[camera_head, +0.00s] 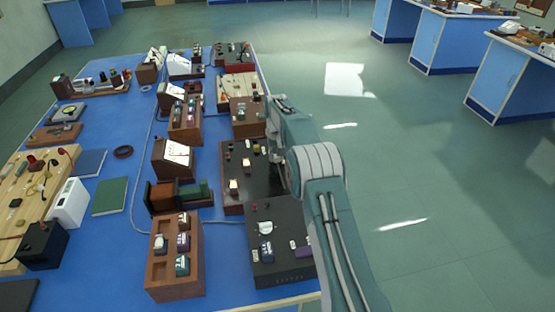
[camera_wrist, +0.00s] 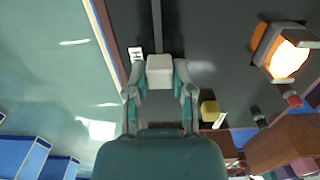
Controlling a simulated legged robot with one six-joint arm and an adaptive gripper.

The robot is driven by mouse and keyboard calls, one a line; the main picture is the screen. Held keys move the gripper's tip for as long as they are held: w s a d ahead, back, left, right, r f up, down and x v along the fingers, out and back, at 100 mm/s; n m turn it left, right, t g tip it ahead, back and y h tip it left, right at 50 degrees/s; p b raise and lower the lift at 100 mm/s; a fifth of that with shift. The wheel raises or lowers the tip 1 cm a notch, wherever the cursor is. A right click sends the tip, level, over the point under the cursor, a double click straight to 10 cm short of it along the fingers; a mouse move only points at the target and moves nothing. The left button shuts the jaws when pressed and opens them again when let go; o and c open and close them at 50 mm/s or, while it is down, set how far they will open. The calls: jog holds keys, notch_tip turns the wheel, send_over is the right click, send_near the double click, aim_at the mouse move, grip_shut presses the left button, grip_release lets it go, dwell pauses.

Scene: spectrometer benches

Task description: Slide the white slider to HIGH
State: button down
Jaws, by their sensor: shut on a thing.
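The white slider (camera_wrist: 160,67) is a small white block at the lower visible end of a dark groove (camera_wrist: 156,22) in a dark panel, in the wrist view. A white label (camera_wrist: 135,55) with a partly readable "H" lies just left of it. My gripper (camera_wrist: 160,82) has one teal finger on each side of the slider and is shut on it. In the head view the dark panel tops a brown-sided box (camera_head: 233,205). My arm covers the gripper's fingertips and the slider there.
A lit lamp block (camera_wrist: 285,55) and a yellow knob (camera_wrist: 209,110) stand on the panel right of my gripper. A black instrument box (camera_head: 275,220) sits in front. The blue bench (camera_head: 120,220) carries several other instruments. Open floor lies to the right.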

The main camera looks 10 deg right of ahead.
jog(key=shift+w, duration=0.15)
jog(key=shift+c, duration=2.4)
grip_release()
jog(key=shift+w+a+f, duration=0.1)
notch_tip(320, 180, up, 12)
